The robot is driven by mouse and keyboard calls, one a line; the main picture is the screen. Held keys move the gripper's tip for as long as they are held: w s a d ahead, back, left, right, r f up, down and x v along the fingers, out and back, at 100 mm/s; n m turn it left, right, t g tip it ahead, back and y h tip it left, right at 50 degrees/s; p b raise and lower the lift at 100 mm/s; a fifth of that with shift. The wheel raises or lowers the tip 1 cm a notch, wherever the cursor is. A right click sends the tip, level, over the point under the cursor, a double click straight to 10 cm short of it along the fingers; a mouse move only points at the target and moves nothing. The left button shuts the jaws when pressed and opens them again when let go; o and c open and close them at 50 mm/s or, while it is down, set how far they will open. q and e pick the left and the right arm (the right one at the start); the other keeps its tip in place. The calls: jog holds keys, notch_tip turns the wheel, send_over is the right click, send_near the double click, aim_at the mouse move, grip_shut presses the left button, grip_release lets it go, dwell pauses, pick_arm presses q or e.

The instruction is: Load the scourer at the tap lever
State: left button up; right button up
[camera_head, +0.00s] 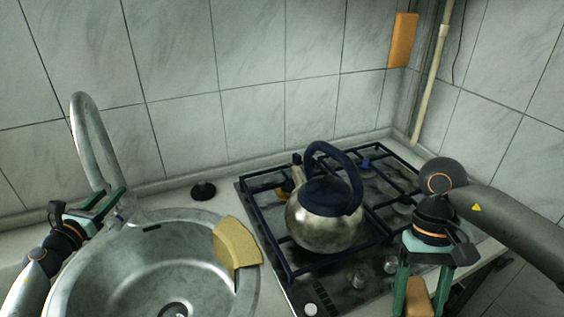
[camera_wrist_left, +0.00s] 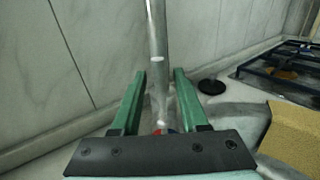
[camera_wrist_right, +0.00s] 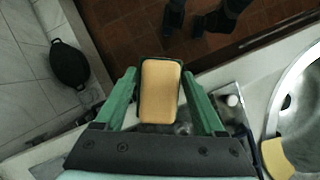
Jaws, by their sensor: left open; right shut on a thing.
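A tan block with a dark edge, which looks like the scourer (camera_head: 417,296), is held in my right gripper (camera_head: 420,300), low at the right front of the hob. It also shows between the fingers in the right wrist view (camera_wrist_right: 160,92). The tall grey tap (camera_head: 92,140) stands at the sink's back left. My left gripper (camera_head: 111,202) is open at the tap's lower part; its fingers lie either side of the pipe (camera_wrist_left: 156,45) in the left wrist view. A red and blue mark shows low between them. The tap lever itself is not clearly visible.
A yellow cloth or sponge (camera_head: 236,243) drapes over the sink's (camera_head: 75,262) right rim. A steel kettle (camera_head: 322,222) stands on the black-grated hob (camera_head: 262,222). A black plug (camera_head: 203,191) lies behind the sink. A dark pan (camera_wrist_right: 69,64) shows in the right wrist view.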

pick_arm(q)
jog(key=shift+w, duration=0.1)
jog(key=shift+c, duration=0.4)
grip_shut()
dwell(1.0)
